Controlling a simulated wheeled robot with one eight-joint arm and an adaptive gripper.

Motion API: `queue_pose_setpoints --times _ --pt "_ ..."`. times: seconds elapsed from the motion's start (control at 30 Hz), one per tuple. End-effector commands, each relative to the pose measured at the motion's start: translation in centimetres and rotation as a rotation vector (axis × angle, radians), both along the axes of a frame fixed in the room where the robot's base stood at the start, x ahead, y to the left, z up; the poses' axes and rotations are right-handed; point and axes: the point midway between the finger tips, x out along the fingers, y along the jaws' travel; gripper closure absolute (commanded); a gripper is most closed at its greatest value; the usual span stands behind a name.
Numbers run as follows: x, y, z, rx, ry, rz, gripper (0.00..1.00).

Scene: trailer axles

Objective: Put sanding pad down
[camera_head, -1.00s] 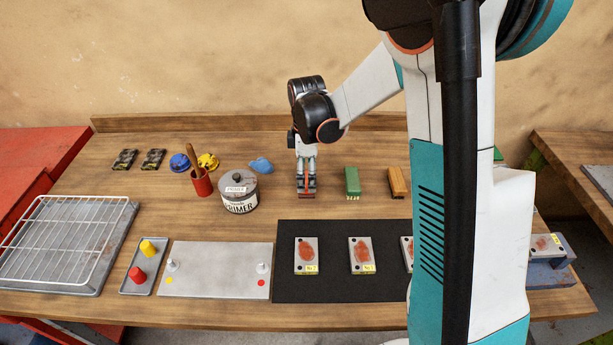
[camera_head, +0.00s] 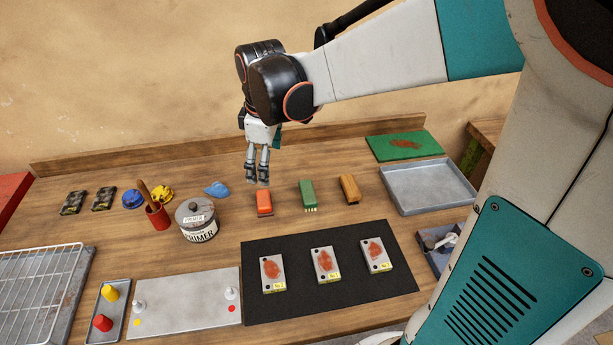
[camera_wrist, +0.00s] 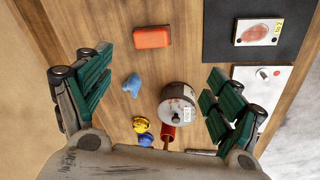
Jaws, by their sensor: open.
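The orange-red sanding pad (camera_head: 264,203) lies flat on the wooden table, left of a green pad (camera_head: 308,194) and a brown pad (camera_head: 349,189). My gripper (camera_head: 257,182) is open and empty, above and slightly left of the orange-red pad in the head view, apart from it. In the wrist view my gripper (camera_wrist: 158,92) has its green-padded fingers spread wide. The orange-red pad (camera_wrist: 151,37) lies toward the top there, outside the fingers.
A primer can (camera_head: 196,222), a red cup (camera_head: 158,217) and a blue crumpled cloth (camera_head: 216,189) stand left of the pads. A black mat (camera_head: 330,284) with rusty plates lies in front. A grey tray (camera_head: 428,187) is at right.

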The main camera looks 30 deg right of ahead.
Motion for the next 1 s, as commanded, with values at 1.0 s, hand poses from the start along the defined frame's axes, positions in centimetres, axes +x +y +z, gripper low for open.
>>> queue_pose_setpoints --times 1.0 --pt "-17.3 0.1 3.9 0.355 -0.419 -0.845 0.15"
